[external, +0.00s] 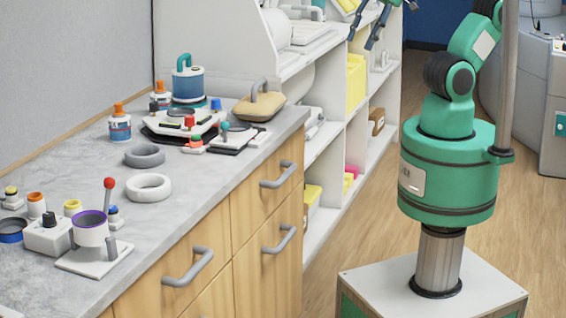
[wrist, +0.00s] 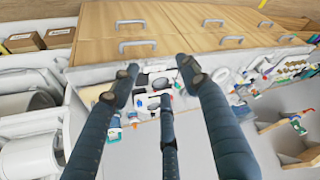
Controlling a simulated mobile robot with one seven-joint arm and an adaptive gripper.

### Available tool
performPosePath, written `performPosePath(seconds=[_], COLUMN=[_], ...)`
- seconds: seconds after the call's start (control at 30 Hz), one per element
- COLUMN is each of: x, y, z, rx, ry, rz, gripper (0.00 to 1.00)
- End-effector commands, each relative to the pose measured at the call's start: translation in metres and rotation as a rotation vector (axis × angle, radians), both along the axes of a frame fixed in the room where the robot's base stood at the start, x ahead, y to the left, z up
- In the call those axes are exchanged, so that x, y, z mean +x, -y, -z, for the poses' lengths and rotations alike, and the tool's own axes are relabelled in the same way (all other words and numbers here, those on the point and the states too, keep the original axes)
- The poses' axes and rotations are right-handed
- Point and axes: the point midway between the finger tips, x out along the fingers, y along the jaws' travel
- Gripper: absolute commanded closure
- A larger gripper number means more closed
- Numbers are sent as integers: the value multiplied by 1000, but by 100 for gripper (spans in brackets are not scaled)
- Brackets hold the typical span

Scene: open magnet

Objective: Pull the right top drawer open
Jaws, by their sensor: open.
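The right top drawer (external: 250,202) is a light wooden front just under the grey counter, at the cabinet's right end in the external view. It looks shut. Its grey bar handle (external: 279,175) is clear of my gripper. In the wrist view, which looks upside down, that handle (wrist: 138,45) is at the upper left, beyond my fingers. My gripper (external: 366,32) shows at the top of the external view, near the white shelves, partly cut off. In the wrist view my gripper (wrist: 158,76) has dark blue fingers spread apart with nothing between them.
Other drawer handles are below (external: 278,239) and to the left (external: 188,267). The counter (external: 190,180) holds rings, bottles and small devices. White shelves (external: 345,128) with yellow bins stand right of the cabinet. Wooden floor (external: 365,235) is free between the cabinet and my base.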

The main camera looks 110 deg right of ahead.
Motion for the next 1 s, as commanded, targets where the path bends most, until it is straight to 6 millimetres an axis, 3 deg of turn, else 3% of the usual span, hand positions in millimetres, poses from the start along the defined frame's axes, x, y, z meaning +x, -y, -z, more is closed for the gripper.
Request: performPosePath(seconds=[0.27,0.47,0.7,1.0], x=[48,90,131,162], y=[20,40,62,84], z=[18,47,96,174], rx=[-94,-176,-257,-324], ry=[-69,-134,-214,-310], rz=[-77,-171,-304,-497], gripper=[55,55,55,55])
